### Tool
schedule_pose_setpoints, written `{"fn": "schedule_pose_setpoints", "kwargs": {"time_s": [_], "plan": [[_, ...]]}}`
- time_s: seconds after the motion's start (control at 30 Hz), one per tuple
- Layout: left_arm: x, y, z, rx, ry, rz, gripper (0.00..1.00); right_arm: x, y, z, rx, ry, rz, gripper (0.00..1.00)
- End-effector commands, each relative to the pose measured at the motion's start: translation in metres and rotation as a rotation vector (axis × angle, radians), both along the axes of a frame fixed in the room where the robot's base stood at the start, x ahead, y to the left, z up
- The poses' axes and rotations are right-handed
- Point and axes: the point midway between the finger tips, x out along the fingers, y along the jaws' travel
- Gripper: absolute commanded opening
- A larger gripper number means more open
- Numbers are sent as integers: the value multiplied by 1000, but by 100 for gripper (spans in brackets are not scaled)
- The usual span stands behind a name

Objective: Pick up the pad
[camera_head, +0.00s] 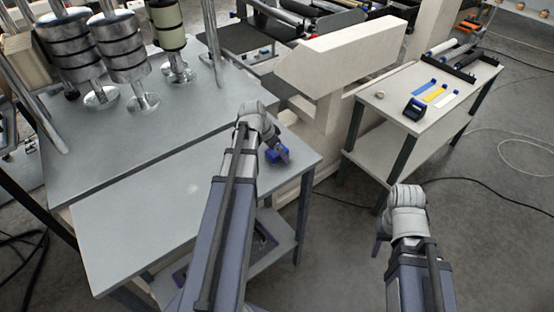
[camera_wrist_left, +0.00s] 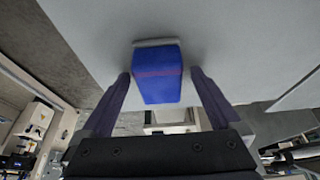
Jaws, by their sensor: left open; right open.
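The pad (camera_wrist_left: 158,88) is a blue block with a faint reddish band and a pale strip at its far edge. It rests on the grey table near its right corner. In the head view it shows as a small blue shape (camera_head: 273,157), partly covered by my left gripper (camera_head: 282,153). In the left wrist view my left gripper (camera_wrist_left: 160,74) is open, with one dark finger on each side of the pad and small gaps visible. My right gripper (camera_head: 379,247) hangs low over the floor, away from the table, its fingers mostly hidden by its wrist.
The grey table (camera_head: 130,225) is bare around the pad. Stacked metal cylinders (camera_head: 120,50) on round bases stand at the back left. A cream machine housing (camera_head: 340,50) rises behind the pad. A side table (camera_head: 385,100) on the right holds a dark blue dispenser (camera_head: 414,108), coloured strips and rollers.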

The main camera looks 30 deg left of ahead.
Motion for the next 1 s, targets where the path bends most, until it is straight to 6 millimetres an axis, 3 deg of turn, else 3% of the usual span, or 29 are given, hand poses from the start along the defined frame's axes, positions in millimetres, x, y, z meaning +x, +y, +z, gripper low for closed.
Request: {"fn": "schedule_pose_setpoints", "kwargs": {"time_s": [0.17,1.0], "plan": [[0,0,1,0,0,0,98,0,0,1,0,0,0,50],[0,0,1,0,0,0,4,0,0,1,0,0,0,50]]}}
